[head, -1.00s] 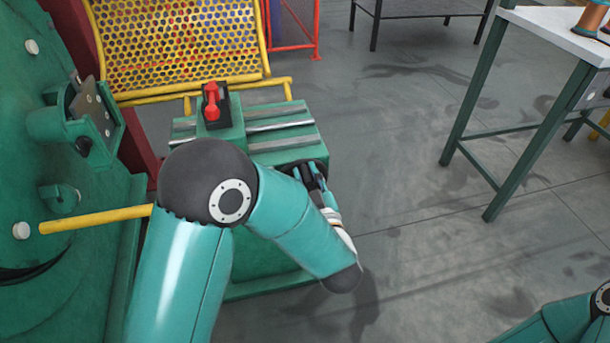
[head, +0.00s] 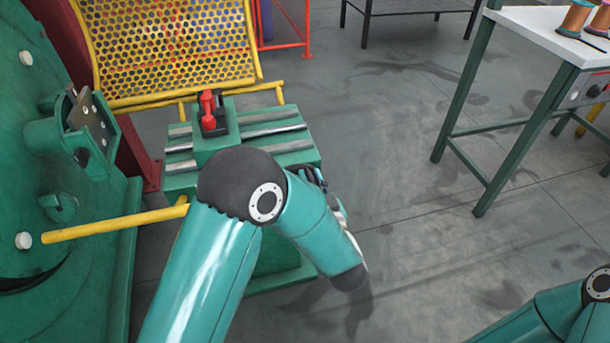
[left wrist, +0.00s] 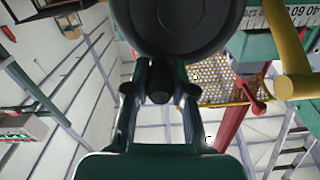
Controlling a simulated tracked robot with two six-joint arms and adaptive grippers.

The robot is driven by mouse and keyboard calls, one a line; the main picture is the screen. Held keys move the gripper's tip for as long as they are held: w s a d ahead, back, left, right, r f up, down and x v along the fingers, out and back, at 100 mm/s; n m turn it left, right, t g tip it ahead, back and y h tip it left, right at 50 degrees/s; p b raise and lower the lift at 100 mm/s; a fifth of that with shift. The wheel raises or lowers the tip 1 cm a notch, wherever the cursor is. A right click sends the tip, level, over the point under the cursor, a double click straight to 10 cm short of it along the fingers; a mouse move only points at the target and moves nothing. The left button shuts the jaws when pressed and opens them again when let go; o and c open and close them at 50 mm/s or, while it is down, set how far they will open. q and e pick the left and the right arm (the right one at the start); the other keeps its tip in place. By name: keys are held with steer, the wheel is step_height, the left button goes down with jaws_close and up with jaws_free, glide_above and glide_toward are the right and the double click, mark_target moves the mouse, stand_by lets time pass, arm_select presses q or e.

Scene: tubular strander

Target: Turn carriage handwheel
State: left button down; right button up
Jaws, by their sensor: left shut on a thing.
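The carriage (head: 217,140) is a green block on metal rails with a red lever (head: 208,108) on top. The carriage handwheel (left wrist: 180,20) is a dark round disc at the top of the left wrist view. In the head view its dark rim shows only in part beside my arm. My left gripper (left wrist: 160,75) is at the wheel, its two fingers shut around a dark knob-like handle (left wrist: 159,88). In the head view the left gripper (head: 318,180) is mostly hidden behind my left forearm. My right gripper is out of view; only part of that arm shows at lower right.
A large green machine (head: 60,180) stands close at the left, with a yellow bar (head: 110,223) sticking out. A yellow mesh guard (head: 170,50) stands behind the carriage. A white-topped table (head: 540,25) with spools is at upper right. The floor between is clear.

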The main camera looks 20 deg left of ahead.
arm_select(q)
steer(key=shift+w+d+f+m+p, duration=0.3)
steer(key=shift+d+m+p, duration=0.1)
steer(key=shift+m, duration=0.5)
steer(key=c, duration=1)
jaws_free()
steer(key=shift+v, duration=3.8)
